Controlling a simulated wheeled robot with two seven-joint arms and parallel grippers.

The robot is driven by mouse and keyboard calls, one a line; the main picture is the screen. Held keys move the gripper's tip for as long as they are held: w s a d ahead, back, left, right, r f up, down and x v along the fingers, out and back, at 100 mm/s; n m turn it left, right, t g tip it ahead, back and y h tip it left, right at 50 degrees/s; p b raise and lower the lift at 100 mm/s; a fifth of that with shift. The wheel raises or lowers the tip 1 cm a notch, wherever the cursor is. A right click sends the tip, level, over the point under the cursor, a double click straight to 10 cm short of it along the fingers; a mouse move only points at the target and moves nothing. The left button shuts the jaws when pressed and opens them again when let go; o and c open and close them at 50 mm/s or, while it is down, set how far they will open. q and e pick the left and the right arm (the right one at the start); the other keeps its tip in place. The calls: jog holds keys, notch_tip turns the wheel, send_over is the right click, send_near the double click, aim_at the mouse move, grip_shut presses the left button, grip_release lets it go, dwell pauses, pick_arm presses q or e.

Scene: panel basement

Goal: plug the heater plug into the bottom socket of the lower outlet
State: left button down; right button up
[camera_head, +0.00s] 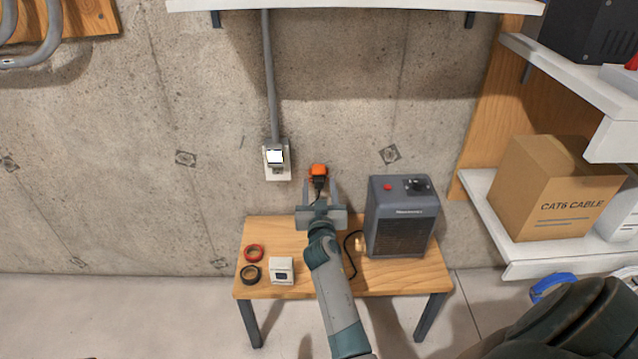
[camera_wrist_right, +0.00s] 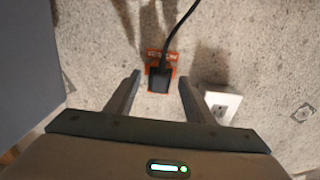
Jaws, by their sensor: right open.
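The heater plug (camera_wrist_right: 160,78) is black with a dark cord. It sits against an orange piece (camera_wrist_right: 161,56) at the concrete wall; the orange piece also shows in the head view (camera_head: 318,170). I cannot tell how the two are joined. My right gripper (camera_head: 319,189) is open, with one finger on each side of the plug and a gap visible on both sides in the wrist view (camera_wrist_right: 158,82). The white outlet (camera_head: 277,172) is left of the plug in the head view, under a grey conduit. A bright white block covers its upper part. My left gripper is out of view.
The grey heater (camera_head: 402,220) stands on a wooden table (camera_head: 330,282), right of my arm. Red tape (camera_head: 253,253), black tape (camera_head: 251,274) and a small white box (camera_head: 282,271) lie at left. A shelf (camera_head: 370,6) is above; a cardboard box (camera_head: 555,190) is at right.

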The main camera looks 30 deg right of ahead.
grip_shut()
jog(key=shift+s+a, duration=0.35)
jog(key=shift+s, duration=0.2)
jog(key=shift+v, duration=0.85)
jog(key=shift+p+v, duration=0.4)
jog(key=shift+v, duration=1.1)
jog(key=shift+a, duration=0.1)
